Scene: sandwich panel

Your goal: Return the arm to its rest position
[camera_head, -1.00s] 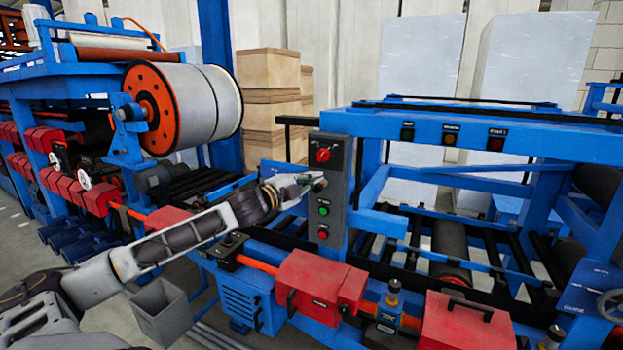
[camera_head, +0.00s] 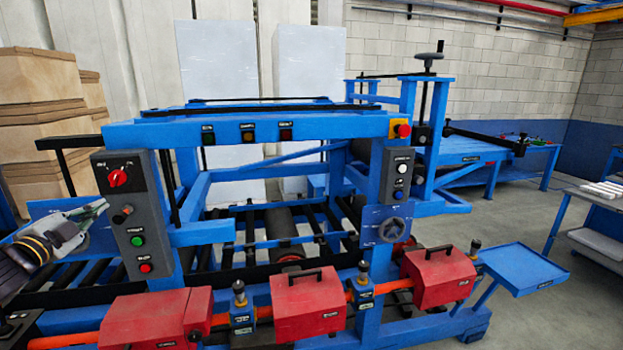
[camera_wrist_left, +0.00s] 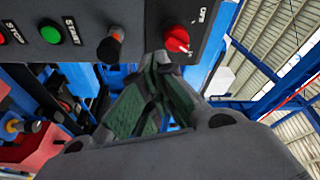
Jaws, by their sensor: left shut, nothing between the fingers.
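My left gripper (camera_head: 92,212) comes in from the left edge in the head view, just left of a grey control panel (camera_head: 133,215). It is shut and empty. The panel carries a red rotary switch (camera_head: 118,177), a black knob (camera_head: 122,214), a green button (camera_head: 137,241) and a red button (camera_head: 145,267). In the left wrist view the shut fingers (camera_wrist_left: 152,90) point up toward the panel, below the black knob (camera_wrist_left: 110,45) and the red switch (camera_wrist_left: 177,40). I cannot tell whether the fingertips touch the panel. My right gripper is not in view.
The blue machine frame (camera_head: 330,127) fills the middle, with rollers inside. Red boxes (camera_head: 308,305) line its front. A blue side tray (camera_head: 522,268) sticks out at the right. Cardboard boxes (camera_head: 40,100) stand at the back left. Grey floor is open at the right.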

